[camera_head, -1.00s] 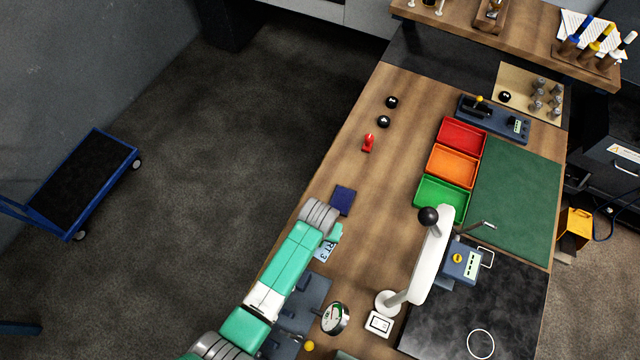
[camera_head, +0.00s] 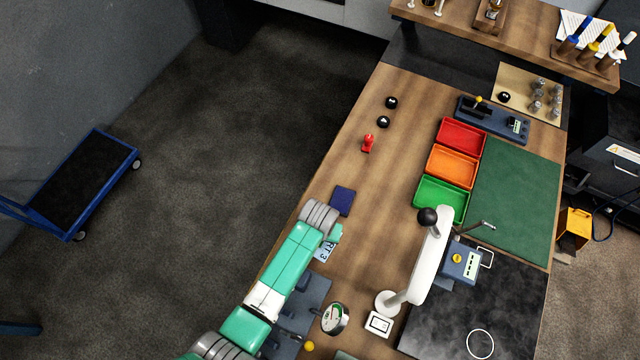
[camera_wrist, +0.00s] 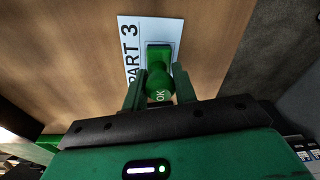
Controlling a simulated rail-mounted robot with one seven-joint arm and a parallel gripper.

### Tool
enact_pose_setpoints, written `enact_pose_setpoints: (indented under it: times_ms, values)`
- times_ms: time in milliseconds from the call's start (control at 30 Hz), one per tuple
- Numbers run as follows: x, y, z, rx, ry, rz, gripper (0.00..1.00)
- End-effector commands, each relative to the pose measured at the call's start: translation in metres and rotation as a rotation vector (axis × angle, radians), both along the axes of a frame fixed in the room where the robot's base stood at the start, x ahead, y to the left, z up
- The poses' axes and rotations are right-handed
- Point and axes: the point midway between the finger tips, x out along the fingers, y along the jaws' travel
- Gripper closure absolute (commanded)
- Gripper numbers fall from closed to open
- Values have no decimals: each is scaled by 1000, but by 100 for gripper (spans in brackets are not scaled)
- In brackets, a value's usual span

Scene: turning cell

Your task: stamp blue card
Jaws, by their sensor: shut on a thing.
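My gripper (camera_wrist: 158,92) is shut on a green stamp marked OK (camera_wrist: 160,80), with one finger on each side of its round handle. The stamp's square green base is over the pale card lettered PART 3 (camera_wrist: 130,40) and covers part of it. I cannot tell whether the base touches the card. In the head view, the card (camera_head: 325,251) looks pale blue and shows partly beside my arm's end, which hides the stamp. A dark blue square pad (camera_head: 342,200) lies just beyond my wrist.
A red stamp-like piece (camera_head: 368,143) and two black balls (camera_head: 383,121) stand farther along the bench. Red, orange and green (camera_head: 441,199) trays lie to the right. A white-armed device (camera_head: 432,262) and a round dial (camera_head: 335,318) stand nearby.

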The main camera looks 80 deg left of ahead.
Motion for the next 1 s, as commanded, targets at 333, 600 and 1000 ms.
enact_pose_setpoints:
  times_ms: [333, 600, 1000]
  values:
    - [-1, -1, -2, -3, 3, 0, 87]
    - [-1, -1, 19, -3, 1, 0, 87]
    - [0, -1, 54, 0, 0, -1, 87]
